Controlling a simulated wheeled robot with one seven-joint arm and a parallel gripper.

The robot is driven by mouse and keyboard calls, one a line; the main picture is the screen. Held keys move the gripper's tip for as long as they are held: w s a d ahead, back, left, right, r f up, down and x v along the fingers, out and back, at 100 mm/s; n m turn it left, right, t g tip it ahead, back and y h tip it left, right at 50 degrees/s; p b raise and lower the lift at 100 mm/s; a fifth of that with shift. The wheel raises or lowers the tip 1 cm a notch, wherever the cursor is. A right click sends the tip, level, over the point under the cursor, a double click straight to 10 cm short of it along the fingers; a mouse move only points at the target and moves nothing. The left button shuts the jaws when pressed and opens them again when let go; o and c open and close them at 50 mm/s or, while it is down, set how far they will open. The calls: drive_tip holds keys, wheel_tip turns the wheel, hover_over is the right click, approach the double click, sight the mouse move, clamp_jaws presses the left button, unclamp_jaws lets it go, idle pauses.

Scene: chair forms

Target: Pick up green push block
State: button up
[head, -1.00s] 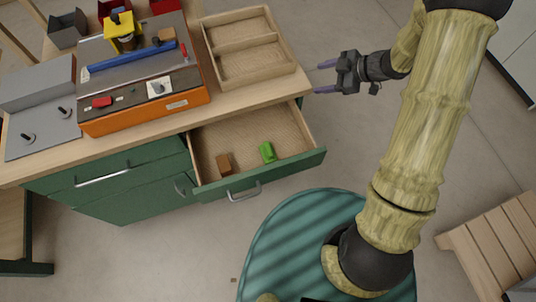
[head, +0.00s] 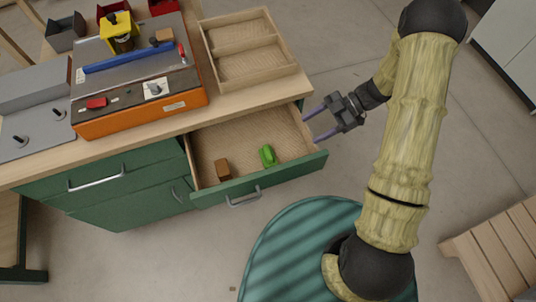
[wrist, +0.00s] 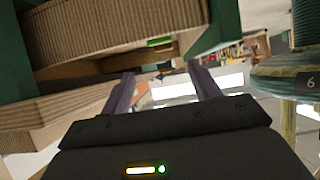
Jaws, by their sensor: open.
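The green push block (head: 267,156) lies in the open drawer (head: 215,141), right of its middle, in the head view. In the wrist view a small green piece of the block (wrist: 160,42) shows past the drawer's edge; most of it is hidden. My gripper (head: 311,126) is open and empty. It is beside the drawer's right end, to the right of and apart from the block, with its fingers pointing left toward the drawer.
A brown block (head: 222,169) lies in the drawer, left of the green one. A wooden two-part tray (head: 297,68) and an orange-fronted box (head: 140,120) stand on the worktop above. A wooden slatted seat (head: 495,250) is at the lower right.

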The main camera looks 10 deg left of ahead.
approach(274, 154)
drive_tip(key=s+a, duration=0.1)
drive_tip(key=s+a+r, duration=0.1)
drive_tip(key=a, duration=0.1)
drive_tip(key=shift+s+a, duration=0.2)
drive_tip(key=shift+a, duration=0.1)
drive_tip(key=x, duration=0.5)
drive_tip(key=shift+f, duration=0.1)
drive_tip(key=shift+c, duration=0.4)
drive_tip(key=c, duration=0.7)
